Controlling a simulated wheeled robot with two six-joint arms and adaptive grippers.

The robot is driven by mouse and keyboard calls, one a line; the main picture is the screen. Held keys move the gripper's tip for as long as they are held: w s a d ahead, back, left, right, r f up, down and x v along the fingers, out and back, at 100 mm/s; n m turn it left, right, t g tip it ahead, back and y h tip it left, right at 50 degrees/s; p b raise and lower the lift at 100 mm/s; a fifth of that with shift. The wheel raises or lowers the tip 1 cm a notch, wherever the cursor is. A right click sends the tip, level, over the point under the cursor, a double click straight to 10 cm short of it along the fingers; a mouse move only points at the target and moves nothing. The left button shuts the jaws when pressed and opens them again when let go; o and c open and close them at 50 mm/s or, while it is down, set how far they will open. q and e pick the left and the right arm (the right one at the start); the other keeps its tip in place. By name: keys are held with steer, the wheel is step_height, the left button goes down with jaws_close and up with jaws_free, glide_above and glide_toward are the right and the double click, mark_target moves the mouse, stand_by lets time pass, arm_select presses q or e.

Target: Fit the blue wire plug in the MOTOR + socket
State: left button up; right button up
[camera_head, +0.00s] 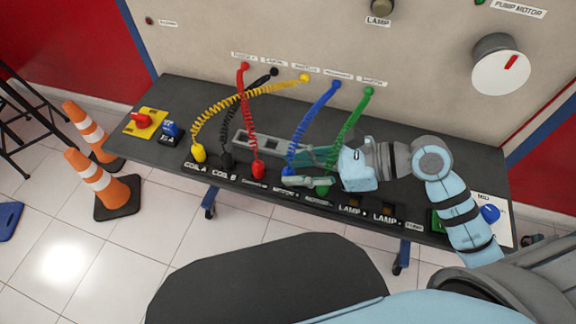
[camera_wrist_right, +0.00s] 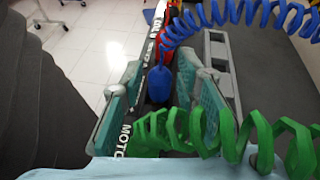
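The blue wire plug (camera_head: 290,172) stands upright at the bench's front row, just behind the partly legible MOTOR label (camera_head: 285,191). The socket itself is hidden under it, and I cannot tell whether the plug is fully seated. Its coiled blue wire (camera_head: 319,113) rises to the panel. My right gripper (camera_head: 296,168) reaches in from the right, low over the bench. In the right wrist view its fingers are apart, with the blue plug (camera_wrist_right: 159,86) between their tips and narrow gaps beside it. My left gripper is out of view.
The red plug (camera_head: 258,170) stands just left of the blue one. Black and yellow (camera_head: 199,153) plugs are farther left. A grey slotted block (camera_head: 252,143) lies behind.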

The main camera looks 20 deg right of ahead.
steer(key=shift+r+p+v, duration=0.2)
steer(key=shift+p+v, duration=0.1)
steer(key=shift+v, duration=1)
steer(key=shift+a, duration=0.15)
step_height(320, 180, up, 5)
steer(key=p, duration=0.3)
steer(key=shift+f, duration=0.25)
steer(key=shift+o, duration=0.3)
steer(key=o, duration=0.5)
